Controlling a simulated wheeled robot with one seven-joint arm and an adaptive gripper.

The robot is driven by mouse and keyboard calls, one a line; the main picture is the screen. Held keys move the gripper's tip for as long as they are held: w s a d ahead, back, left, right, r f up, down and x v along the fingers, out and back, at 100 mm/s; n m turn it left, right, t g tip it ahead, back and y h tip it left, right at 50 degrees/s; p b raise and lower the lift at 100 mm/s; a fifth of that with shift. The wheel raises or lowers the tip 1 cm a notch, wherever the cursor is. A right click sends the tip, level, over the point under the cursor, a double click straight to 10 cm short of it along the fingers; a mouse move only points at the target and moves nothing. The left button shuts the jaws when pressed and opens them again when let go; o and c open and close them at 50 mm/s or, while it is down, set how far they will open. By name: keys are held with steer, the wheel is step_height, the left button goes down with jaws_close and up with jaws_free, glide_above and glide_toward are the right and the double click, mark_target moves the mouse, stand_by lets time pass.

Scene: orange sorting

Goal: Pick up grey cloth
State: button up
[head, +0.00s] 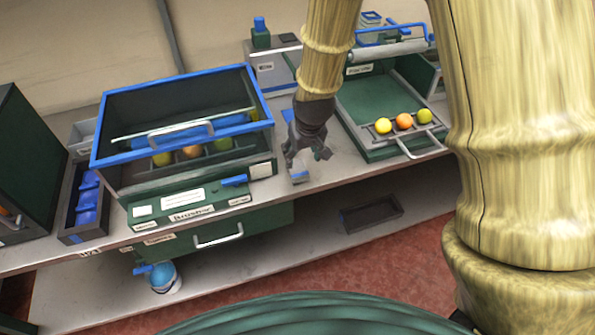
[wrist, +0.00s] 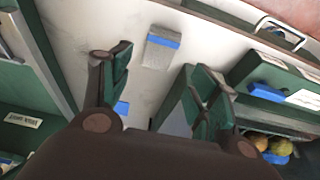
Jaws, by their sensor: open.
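The grey cloth (head: 299,173) is a small flat grey piece with a blue stripe. It lies on the bench top near the front edge, between the two green machines. In the wrist view the cloth (wrist: 158,54) shows beyond the fingertips, near the top middle. My gripper (head: 307,156) hangs pointing down just above and behind the cloth in the head view, partly overlapping it. In the wrist view my gripper (wrist: 158,72) has its fingers spread wide with nothing between them, apart from the cloth.
A blue-rimmed green bin (head: 258,95) holding fruit stands to the left. A green tray (head: 365,105) with a row of fruit and a handle stands to the right. A dark box (head: 370,214) is on the lower shelf. A blue item (wrist: 122,107) lies behind the gripper.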

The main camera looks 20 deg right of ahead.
steer(key=p, duration=0.1)
glide_above(298, 169)
steer(key=s, duration=0.1)
steer(key=shift+s+f, duration=0.15)
steer(key=shift+f, duration=2.15)
steer(key=shift+p+x, duration=1.3)
steer(key=shift+x, duration=1.3)
steer(key=shift+s, duration=0.15)
steer(key=shift+c, duration=0.4)
steer(key=c, duration=0.8)
